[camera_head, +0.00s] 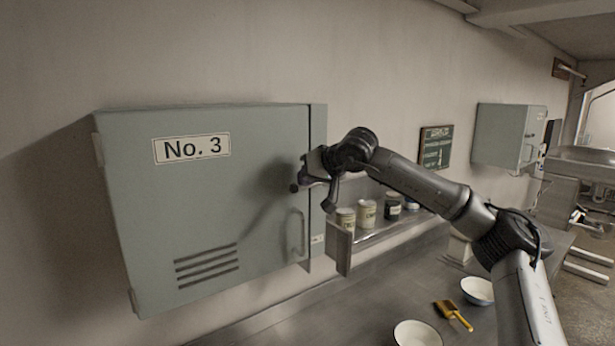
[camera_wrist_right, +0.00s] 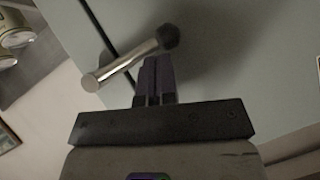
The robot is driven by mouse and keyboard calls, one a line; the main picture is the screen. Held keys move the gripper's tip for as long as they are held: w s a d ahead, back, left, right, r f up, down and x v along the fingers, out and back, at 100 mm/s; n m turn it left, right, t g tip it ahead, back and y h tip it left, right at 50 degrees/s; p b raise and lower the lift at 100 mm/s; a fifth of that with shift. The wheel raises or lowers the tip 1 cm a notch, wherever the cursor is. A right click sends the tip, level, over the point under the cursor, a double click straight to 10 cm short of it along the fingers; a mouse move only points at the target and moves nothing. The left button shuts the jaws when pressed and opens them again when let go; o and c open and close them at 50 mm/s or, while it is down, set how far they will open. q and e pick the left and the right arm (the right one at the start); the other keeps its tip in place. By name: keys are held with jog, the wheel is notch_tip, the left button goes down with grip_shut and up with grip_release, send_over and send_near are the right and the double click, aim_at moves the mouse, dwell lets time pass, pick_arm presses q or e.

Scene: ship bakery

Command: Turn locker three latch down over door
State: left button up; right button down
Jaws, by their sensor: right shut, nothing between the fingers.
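The grey locker marked No. 3 (camera_head: 160,220) hangs on the wall at the left of the head view, its door closed. The latch is a metal bar with a dark round end (camera_head: 294,188) at the door's right edge; my gripper hides most of it there. In the right wrist view the latch bar (camera_wrist_right: 130,64) lies slantwise across the door seam, its dark end over the door panel. My right gripper (camera_head: 303,178) is shut and empty at the latch. In the wrist view its fingertips (camera_wrist_right: 154,62) are close beside the bar; I cannot tell if they touch. My left gripper is not in view.
A fixed handle (camera_head: 296,234) is on the door below the latch. A shelf (camera_head: 385,236) with several tins is right of the locker. Bowls (camera_head: 418,334) and a yellow brush (camera_head: 453,315) lie on the counter below. A second grey locker (camera_head: 500,135) hangs farther right.

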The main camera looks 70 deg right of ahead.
jog(key=shift+f, duration=0.25)
jog(key=shift+w+a+f, duration=0.1)
jog(key=shift+f, duration=0.05)
dwell(0.4)
jog(key=s+a+r, duration=0.5)
jog(key=s+r, duration=0.2)
jog(key=r, duration=0.3)
jog(key=shift+s, duration=0.4)
jog(key=shift+r, duration=0.1)
dwell(0.4)
